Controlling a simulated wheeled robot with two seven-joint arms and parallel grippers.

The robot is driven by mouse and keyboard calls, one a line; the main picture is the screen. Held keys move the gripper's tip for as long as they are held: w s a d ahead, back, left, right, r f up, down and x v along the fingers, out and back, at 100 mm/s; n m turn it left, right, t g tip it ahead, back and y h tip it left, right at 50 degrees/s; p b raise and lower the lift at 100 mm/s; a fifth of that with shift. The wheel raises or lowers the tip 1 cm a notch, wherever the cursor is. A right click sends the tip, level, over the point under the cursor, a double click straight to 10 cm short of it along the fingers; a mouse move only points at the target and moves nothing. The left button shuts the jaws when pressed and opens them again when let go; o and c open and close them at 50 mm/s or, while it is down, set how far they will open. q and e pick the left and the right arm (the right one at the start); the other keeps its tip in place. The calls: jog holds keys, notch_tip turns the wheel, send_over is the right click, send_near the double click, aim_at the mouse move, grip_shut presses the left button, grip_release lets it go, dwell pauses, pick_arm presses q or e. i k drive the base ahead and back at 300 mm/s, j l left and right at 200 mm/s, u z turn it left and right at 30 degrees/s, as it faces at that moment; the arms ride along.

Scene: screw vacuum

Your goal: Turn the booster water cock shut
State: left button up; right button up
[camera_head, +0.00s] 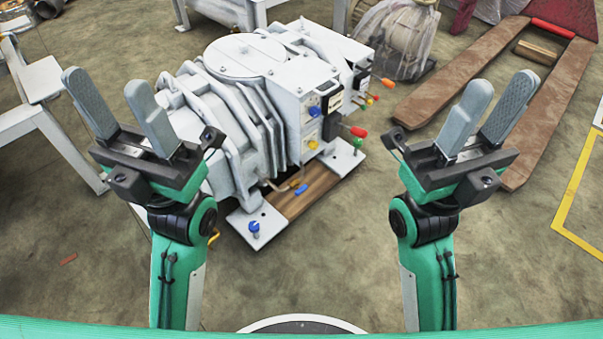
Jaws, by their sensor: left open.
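A grey-white screw vacuum pump (240,95) stands in the middle of the head view. I cannot tell which is the booster water cock. My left gripper (108,98) is open and empty, left of the pump. My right gripper (495,100) is open and empty, right of it. Neither touches a handle.
The pump rests on a wooden base (305,195). A brown pallet-jack fork (450,85) lies behind my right gripper. A wrapped drum (395,40) stands behind the pump. A white frame (30,115) is at the left. The floor in front is mostly clear.

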aim_at(300, 190)
jog(key=i+l+u, duration=0.35)
jog(key=l, duration=0.75)
jog(key=l+u, duration=0.35)
jog(key=l, duration=0.7)
jog(key=l+u, duration=0.35)
jog(key=l, duration=0.8)
